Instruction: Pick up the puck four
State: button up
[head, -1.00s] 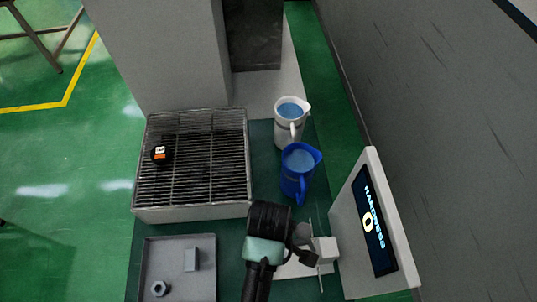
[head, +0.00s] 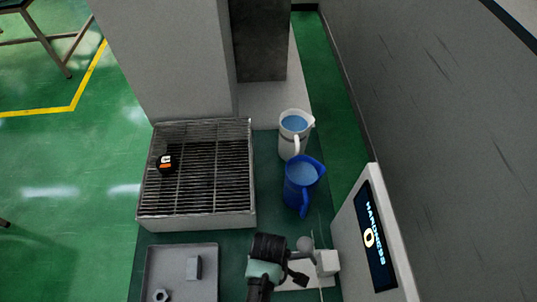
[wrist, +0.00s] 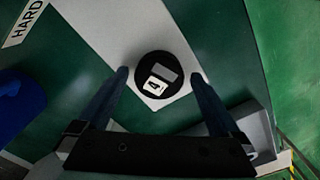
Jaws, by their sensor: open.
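The puck four is a round black puck (wrist: 152,97) with a white "4" on its label, next to a grey square. In the wrist view it lies on a pale plate or strip. My gripper (wrist: 160,76) is open, with one dark finger to the left of the puck and one to the right. In the head view my arm (head: 268,246) reaches in at the bottom, and I cannot make out the puck four there.
Another black puck (head: 166,163) with an orange and white label lies on the wire rack (head: 195,222). A blue pitcher (head: 302,180) and a white pitcher (head: 292,145) stand right of it. A grey tray (head: 180,250) is front left. The HARDNESS display (head: 374,240) stands at right.

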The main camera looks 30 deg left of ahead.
jog(key=shift+c, duration=0.2)
jog(key=c, duration=1.5)
jog(key=shift+o, duration=0.2)
jog(key=shift+r, duration=0.1)
notch_tip(320, 180, up, 28)
jog(key=p, duration=1.1)
